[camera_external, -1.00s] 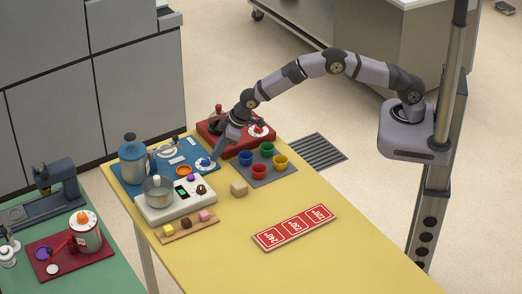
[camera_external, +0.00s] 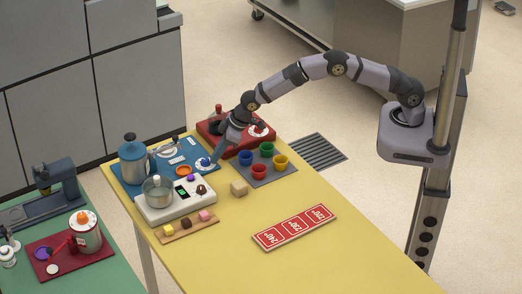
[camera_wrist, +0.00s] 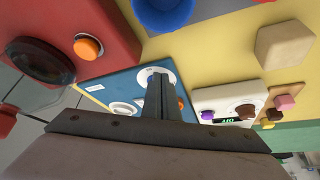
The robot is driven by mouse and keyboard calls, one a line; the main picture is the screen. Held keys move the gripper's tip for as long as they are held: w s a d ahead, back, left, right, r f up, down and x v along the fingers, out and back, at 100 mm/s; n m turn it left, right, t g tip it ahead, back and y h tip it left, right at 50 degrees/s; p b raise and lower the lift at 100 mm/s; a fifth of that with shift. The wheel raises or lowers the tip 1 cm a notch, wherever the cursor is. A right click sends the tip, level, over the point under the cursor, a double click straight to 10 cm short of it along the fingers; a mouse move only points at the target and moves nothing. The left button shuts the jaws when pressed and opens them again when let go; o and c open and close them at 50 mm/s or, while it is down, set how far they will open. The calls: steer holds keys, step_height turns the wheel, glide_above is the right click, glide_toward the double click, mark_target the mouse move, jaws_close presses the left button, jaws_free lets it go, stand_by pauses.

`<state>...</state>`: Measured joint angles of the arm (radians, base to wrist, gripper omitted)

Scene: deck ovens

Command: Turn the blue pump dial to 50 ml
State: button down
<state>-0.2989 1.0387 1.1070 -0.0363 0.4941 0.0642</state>
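The blue pump dial (camera_external: 203,162) is a blue knob on a white disc, at the right end of the blue pump board (camera_external: 128,188). In the wrist view the dial's white disc (camera_wrist: 171,76) shows around my fingertips. My gripper (camera_wrist: 157,76) has its fingers close together, with the tips at the blue knob. They look shut, but I cannot tell whether the knob is between them or only touched. The dial's marks, including 50 ml, are too small or hidden to read.
A red board (camera_external: 212,130) with a lever and dial stands behind. Coloured cups (camera_external: 280,161) on a grey mat are to the right. A white hotplate unit (camera_external: 170,211) is in front. A wooden block (camera_external: 239,188) is close by. The yellow table's front right is mostly clear.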

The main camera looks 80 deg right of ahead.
steer(key=shift+s, duration=0.35)
steer(key=shift+d+r+p, duration=0.1)
steer(key=shift+r+p, duration=1.55)
steer(key=shift+r, duration=1.3)
steer(key=s+d+r+m+g+h, duration=0.1)
steer(key=s+d+r, duration=0.2)
steer(key=s+d, duration=0.45)
steer(key=s+d+r+m+g, duration=0.1)
steer(key=s+d+r+g, duration=0.3)
steer(key=s, duration=0.6)
steer(key=s+d+f, duration=0.1)
steer(key=s+d, duration=0.2)
steer(key=s, duration=0.9)
steer(key=s+d+f+m, duration=0.1)
steer(key=s+d, duration=0.3)
steer(key=s, duration=0.7)
steer(key=shift+s+d+g+h, duration=0.25)
steer(key=shift+s+g+h, duration=0.05)
steer(key=shift+s, duration=0.1)
